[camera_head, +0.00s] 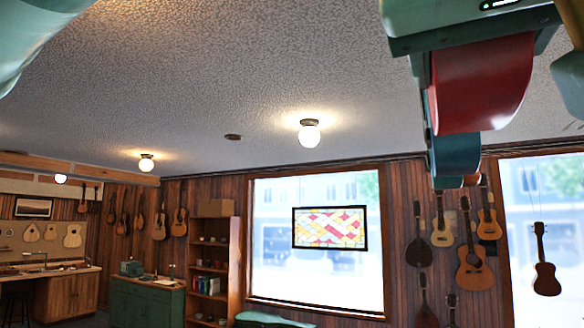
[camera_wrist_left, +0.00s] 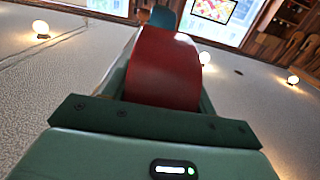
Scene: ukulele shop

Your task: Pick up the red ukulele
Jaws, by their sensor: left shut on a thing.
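My left gripper (camera_head: 452,158) is high at the upper right of the head view, raised near the ceiling. It is shut on a smooth, curved red thing (camera_head: 484,84), which I take to be the red ukulele. The red thing (camera_wrist_left: 163,68) also fills the middle of the left wrist view, between the green gripper parts. Only its curved red surface shows; I cannot make out a neck or strings. My right gripper is not in view.
Several ukuleles and guitars hang on the wood wall, such as a guitar (camera_head: 475,262) at the right. A dark ukulele (camera_head: 545,272) hangs by the right window. A bookshelf (camera_head: 236,262), a green cabinet (camera_head: 145,303) and a workbench (camera_head: 70,290) stand further left. A stained-glass panel (camera_head: 330,228) hangs in the middle window.

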